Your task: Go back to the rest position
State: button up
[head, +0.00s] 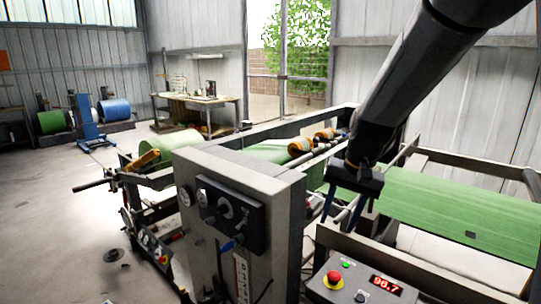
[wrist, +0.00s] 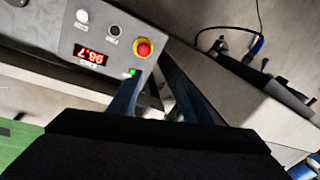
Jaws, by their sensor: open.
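My gripper (head: 341,217) hangs from my dark arm at the right of the head view, with its two blue fingers apart and pointing down. Nothing shows between them. It is above and behind the grey control box (head: 345,266), in front of the green web (head: 450,211). In the wrist view my gripper (wrist: 152,80) shows its fingers spread beside the control panel. The panel has a red mushroom button (head: 334,279) on a yellow ring, a lit green lamp (head: 345,265) and a red display (head: 385,284) reading 96.7. The button also shows in the wrist view (wrist: 144,48).
A grey machine cabinet (head: 275,228) with a gauge and dark panel stands left of my gripper. Machine frame rails (head: 375,246) run beneath and behind it. A workbench (head: 205,99) and a blue roll (head: 114,110) are far back. The floor at left is mostly open.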

jog(key=s+d+f+n+h+b, duration=0.1)
jog(key=s+f+n+b, duration=0.3)
jog(key=s+f, duration=1)
jog(key=s+d+b, duration=0.1)
jog(key=s+b, duration=0.1)
jog(key=shift+s+f+g+h, duration=0.25)
jog(key=shift+s+g+h, duration=0.1)
jog(key=shift+g+h, duration=0.05)
